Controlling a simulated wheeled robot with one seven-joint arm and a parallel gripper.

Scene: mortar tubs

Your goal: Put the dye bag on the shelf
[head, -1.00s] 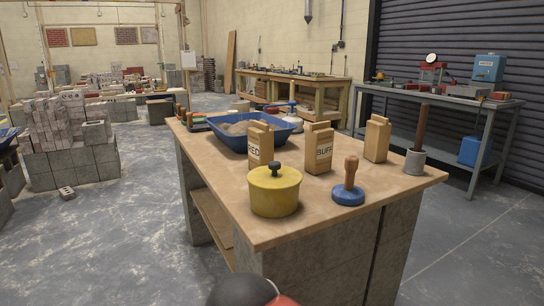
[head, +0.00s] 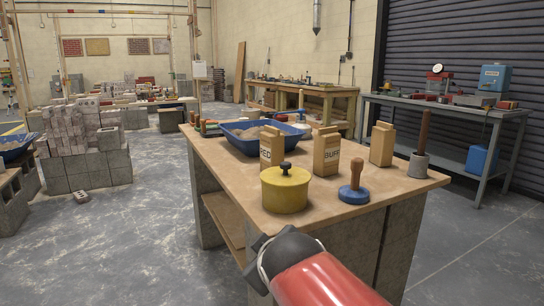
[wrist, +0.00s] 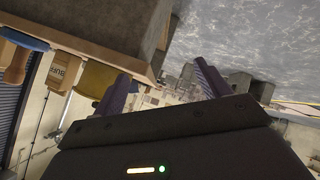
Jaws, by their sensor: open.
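Three tan paper bags stand upright on the workbench. The left bag (head: 271,146) ends its visible label in "ED", the middle bag (head: 327,152) reads "BUFF", and the right bag (head: 382,144) shows no readable label. A wooden shelf (head: 224,217) lies under the benchtop at its left side. My gripper (wrist: 162,85) is open and empty in the wrist view, with its fingers beside the bench's edge. The BUFF bag also shows in the wrist view (wrist: 62,72), off to the left. The head view shows my arm but not the fingers.
A yellow lidded pot (head: 285,190) stands at the front edge of the bench (head: 395,200), close before the bags. A blue tub (head: 240,138), a blue-based stamp (head: 354,186) and a wood-handled tamper (head: 420,150) share the top.

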